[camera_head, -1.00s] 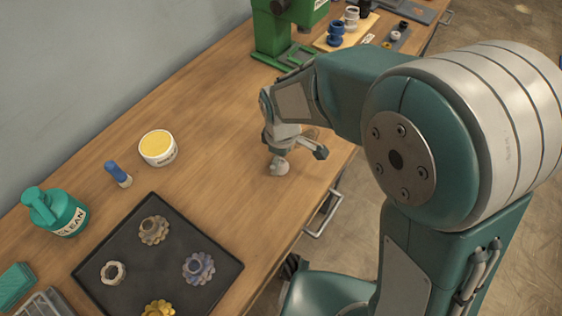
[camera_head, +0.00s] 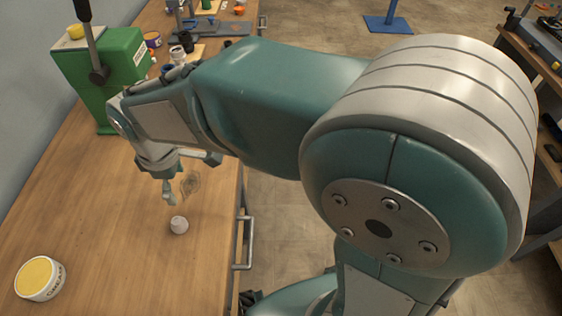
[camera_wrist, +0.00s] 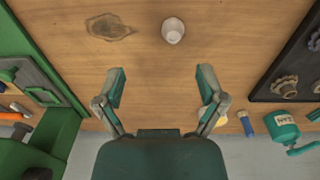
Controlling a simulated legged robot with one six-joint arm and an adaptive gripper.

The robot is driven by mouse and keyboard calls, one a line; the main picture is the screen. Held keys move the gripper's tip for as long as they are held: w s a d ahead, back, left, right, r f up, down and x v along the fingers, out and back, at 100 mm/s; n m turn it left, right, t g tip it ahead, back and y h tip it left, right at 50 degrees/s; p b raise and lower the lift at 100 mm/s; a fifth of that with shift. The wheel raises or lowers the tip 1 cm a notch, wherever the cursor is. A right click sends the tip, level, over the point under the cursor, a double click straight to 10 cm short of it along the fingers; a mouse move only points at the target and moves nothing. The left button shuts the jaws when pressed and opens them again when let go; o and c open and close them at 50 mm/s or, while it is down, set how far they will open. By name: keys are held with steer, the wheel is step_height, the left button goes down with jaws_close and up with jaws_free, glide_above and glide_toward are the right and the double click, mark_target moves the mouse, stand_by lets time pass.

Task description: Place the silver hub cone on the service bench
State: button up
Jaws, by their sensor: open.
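The silver hub cone (camera_head: 179,225) stands alone on the wooden service bench (camera_head: 105,225), near its right edge. In the wrist view the cone (camera_wrist: 173,30) shows beyond my fingertips, apart from them. My gripper (camera_head: 190,180) is above the bench, up and slightly left of the cone in the head view. In the wrist view my gripper (camera_wrist: 161,80) has its fingers spread wide with nothing between them.
A green press (camera_head: 105,75) stands at the left, beyond my gripper. A tub of grease (camera_head: 40,278) is at the lower left. Bench around the cone is clear.

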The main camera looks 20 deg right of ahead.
steer(key=s+d+r+m+t, duration=0.1)
steer(key=s+d+r+m, duration=0.1)
steer(key=d+m, duration=0.3)
steer(key=s+d+r+m+t, duration=0.2)
steer(key=s+d+r+m, duration=0.1)
steer(key=d, duration=0.9)
steer(key=s+d+r+m+t, duration=0.2)
steer(key=s+d+m, duration=0.2)
steer(key=d+m, duration=0.3)
steer(key=shift+s+d+r, duration=0.15)
steer(key=shift+d+r, duration=0.25)
steer(key=shift+d, duration=0.25)
steer(key=shift+c, duration=0.3)
